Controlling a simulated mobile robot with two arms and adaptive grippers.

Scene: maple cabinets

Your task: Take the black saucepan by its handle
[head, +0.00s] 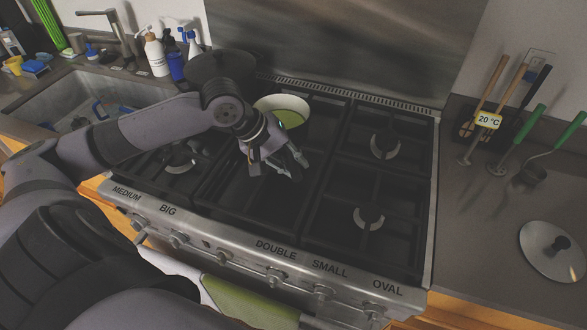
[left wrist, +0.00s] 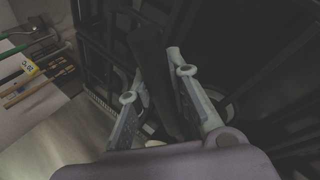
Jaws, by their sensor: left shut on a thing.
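My left gripper (head: 289,166) is low over the middle of the stove, just in front of a round pan (head: 283,104) with a pale inner wall and green inside. In the left wrist view, a dark bar that looks like the black saucepan's handle (left wrist: 148,48) lies between the two fingers, and the gripper is shut on it. Where the handle joins a pan is hidden by my wrist. A large dark round pan or lid (head: 218,66) stands at the back left of the stove, partly behind my arm. My right gripper is not in view.
The stove's right-hand grates (head: 366,205) are empty. A round lid (head: 553,250) lies on the right counter, with utensils and a "20 °C" tag (head: 488,120) behind it. Bottles (head: 156,55) stand by the sink at the left. A green towel (head: 245,302) hangs in front.

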